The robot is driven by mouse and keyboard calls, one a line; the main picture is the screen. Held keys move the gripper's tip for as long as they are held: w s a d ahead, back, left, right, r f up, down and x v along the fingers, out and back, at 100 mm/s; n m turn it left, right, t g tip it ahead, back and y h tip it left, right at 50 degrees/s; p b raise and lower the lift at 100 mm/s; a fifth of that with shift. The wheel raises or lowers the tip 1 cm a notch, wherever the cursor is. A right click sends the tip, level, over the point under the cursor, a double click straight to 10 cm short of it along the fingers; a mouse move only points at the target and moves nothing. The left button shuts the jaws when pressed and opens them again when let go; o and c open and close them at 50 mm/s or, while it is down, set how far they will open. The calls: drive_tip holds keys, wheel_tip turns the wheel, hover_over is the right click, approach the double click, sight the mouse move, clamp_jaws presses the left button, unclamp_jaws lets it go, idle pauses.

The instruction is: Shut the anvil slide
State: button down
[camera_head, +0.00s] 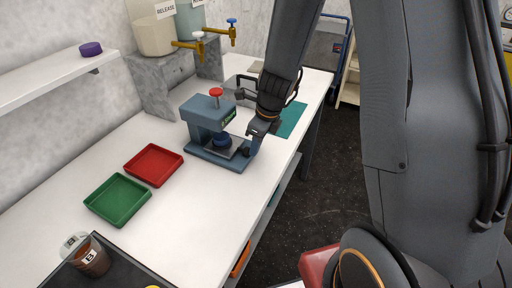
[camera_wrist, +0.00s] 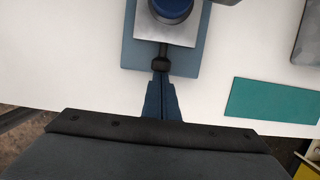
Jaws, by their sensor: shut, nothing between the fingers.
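The blue-grey press (camera_head: 207,113) with a red knob on top stands on the white bench. Its silver anvil slide (camera_wrist: 182,37) sticks out of the front over the blue-grey base, with a dark blue round piece (camera_head: 222,140) on it. The round piece also shows at the top of the wrist view (camera_wrist: 172,8). A black handle knob (camera_wrist: 161,64) projects from the slide's front edge. My gripper (camera_wrist: 161,76) is shut and empty, its tips right at the knob; I cannot tell whether they touch. In the head view my gripper (camera_head: 248,146) is low at the press's front right.
A red tray (camera_head: 153,165) and a green tray (camera_head: 118,199) lie left of the press. A teal mat (camera_head: 292,121) lies to the right. Tanks with yellow taps (camera_head: 190,45) stand on a grey stand behind. A labelled cup (camera_head: 88,256) is at the near left.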

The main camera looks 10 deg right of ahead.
drive_tip(key=s+d, duration=0.1)
drive_tip(key=s+d+r, duration=0.1)
drive_tip(key=d, duration=0.1)
drive_tip(key=shift+s+d, duration=0.15)
drive_tip(key=shift+s, duration=0.1)
drive_tip(key=v, duration=0.9)
drive_tip(key=s+f+n+h+b, duration=0.1)
drive_tip(key=s+n, duration=0.4)
drive_tip(key=n, duration=0.8)
drive_tip(key=s+f+n+h+b, duration=0.1)
drive_tip(key=s+f+n+b, duration=0.2)
drive_tip(key=n, duration=1)
drive_tip(key=shift+s+f+b, duration=0.3)
drive_tip(key=shift+s+b, duration=0.3)
drive_tip(key=shift+s, duration=0.4)
